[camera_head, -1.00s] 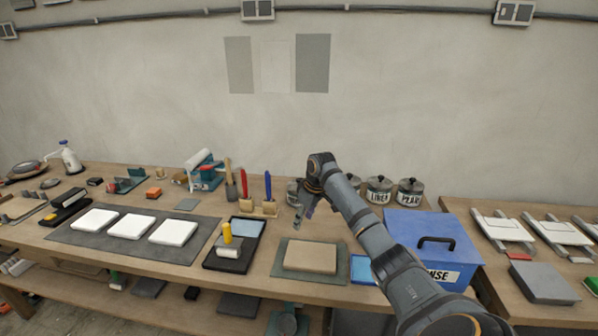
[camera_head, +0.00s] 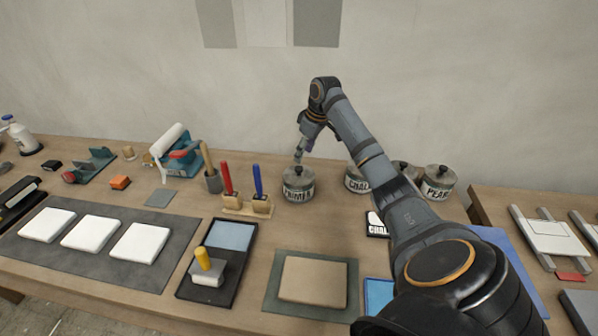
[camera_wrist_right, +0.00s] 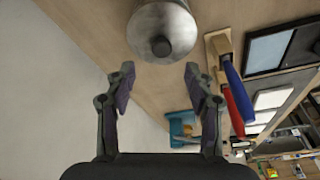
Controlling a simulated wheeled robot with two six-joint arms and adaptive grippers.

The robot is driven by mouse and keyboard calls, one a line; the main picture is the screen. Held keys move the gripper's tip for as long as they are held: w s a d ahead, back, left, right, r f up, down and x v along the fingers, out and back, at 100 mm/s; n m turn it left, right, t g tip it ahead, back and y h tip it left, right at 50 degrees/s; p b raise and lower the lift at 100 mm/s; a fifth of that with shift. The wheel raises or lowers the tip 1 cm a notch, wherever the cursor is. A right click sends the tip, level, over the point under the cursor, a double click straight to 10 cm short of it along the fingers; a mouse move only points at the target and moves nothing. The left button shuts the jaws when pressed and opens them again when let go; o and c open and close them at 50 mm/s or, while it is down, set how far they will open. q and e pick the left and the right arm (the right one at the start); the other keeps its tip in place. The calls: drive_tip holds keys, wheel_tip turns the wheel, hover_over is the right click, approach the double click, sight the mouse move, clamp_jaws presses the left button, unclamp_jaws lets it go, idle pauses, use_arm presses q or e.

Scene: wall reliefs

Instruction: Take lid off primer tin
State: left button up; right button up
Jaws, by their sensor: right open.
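The primer tin (camera_head: 298,192) is a round grey metal tin with a label that reads PRIMER, standing on the bench below my right gripper. Its grey lid (camera_head: 291,176) with a dark knob is on. In the right wrist view the lid (camera_wrist_right: 162,22) is at the top, its knob (camera_wrist_right: 161,46) lying just beyond the fingertips and centred between them. My right gripper (camera_head: 300,153) is open and empty, close above the lid; it also shows in the right wrist view (camera_wrist_right: 160,78). My left gripper is not in view.
Labelled tins, including CHALK (camera_head: 356,182) and PEARL (camera_head: 438,183), stand to the right, partly behind my right arm. A wooden rack (camera_head: 247,210) with red-handled and blue-handled tools stands close left of the primer tin. Bare bench lies in front of the tin.

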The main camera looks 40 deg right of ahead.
sight(299, 168)
drive_tip(key=p+x, duration=0.1)
drive_tip(key=x, duration=0.1)
drive_tip(key=shift+a+f, duration=0.15)
drive_tip(key=shift+f, duration=0.15)
drive_tip(key=p+x, duration=0.1)
drive_tip(key=x, duration=0.2)
drive_tip(key=shift+f, duration=0.55)
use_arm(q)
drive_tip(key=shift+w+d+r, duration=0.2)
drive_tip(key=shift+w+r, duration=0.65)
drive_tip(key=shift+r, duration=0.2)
use_arm(e)
clamp_jaws()
